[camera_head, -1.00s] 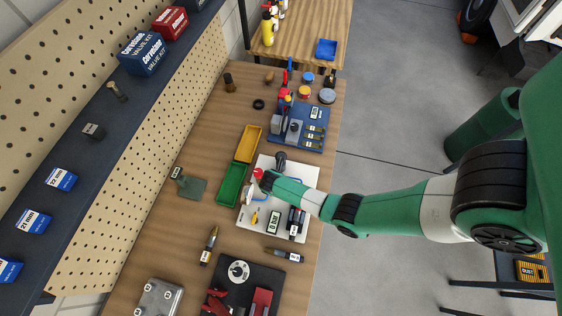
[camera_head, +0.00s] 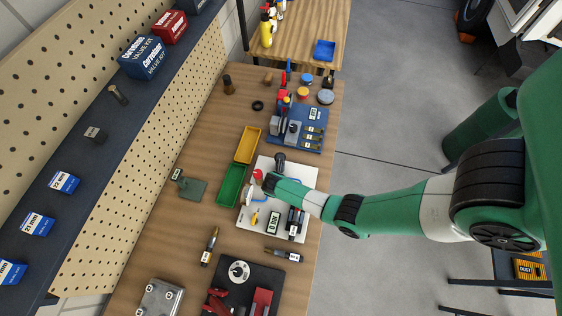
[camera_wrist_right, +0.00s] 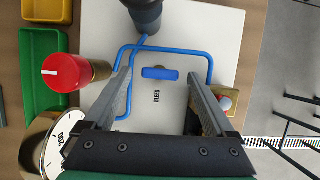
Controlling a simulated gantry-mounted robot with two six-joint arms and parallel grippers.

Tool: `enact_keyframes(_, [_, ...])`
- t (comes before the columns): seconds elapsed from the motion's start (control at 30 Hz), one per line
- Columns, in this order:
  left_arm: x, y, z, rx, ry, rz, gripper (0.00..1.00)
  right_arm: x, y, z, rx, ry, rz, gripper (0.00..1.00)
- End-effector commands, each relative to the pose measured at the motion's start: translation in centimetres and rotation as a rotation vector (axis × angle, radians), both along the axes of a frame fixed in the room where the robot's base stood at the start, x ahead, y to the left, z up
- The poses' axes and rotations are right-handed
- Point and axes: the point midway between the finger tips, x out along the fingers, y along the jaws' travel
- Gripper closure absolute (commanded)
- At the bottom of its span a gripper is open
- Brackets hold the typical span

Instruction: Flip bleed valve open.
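The bleed valve's blue handle (camera_wrist_right: 160,73) shows in the right wrist view, lying crosswise on a white panel (camera_wrist_right: 190,30) above the printed word BLEED. Blue tubing (camera_wrist_right: 208,62) bends around it. My right gripper (camera_wrist_right: 162,78) is open, with one finger on each side of the handle and visible gaps between. I cannot tell how high the fingertips are above the panel. In the head view my right arm (camera_head: 290,192) reaches over the panel (camera_head: 296,170) and hides the handle. My left gripper is not in view.
A red knob (camera_wrist_right: 66,73) and a round gauge (camera_wrist_right: 48,148) stand left of the fingers. A dark cylinder (camera_wrist_right: 143,12) stands beyond. A small light ball (camera_wrist_right: 225,103) is close to the right finger. Green (camera_head: 231,186) and yellow (camera_head: 248,145) trays lie beside the panel.

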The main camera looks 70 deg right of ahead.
Motion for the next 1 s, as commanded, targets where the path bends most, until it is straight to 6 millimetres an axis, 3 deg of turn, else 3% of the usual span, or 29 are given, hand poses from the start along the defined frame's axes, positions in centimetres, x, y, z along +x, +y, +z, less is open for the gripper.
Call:
enact_keyframes(0.27, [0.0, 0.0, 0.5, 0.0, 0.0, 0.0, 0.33, 0.0, 0.3, 0.9, 0.0, 0.0, 0.0, 0.1])
enact_keyframes(0.6, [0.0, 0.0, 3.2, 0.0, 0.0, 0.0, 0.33, -0.2, 3.2, 8.0, 0.0, -0.003, 0.002, 0.1])
enact_keyframes(0.73, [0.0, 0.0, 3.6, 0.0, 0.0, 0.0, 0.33, -0.3, 4.0, 9.9, 0.0, -0.002, 0.002, 0.1])
enact_keyframes(1.0, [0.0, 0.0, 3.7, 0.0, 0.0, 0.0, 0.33, -0.4, 4.5, 10.7, 0.0, 0.001, 0.0, 0.1])
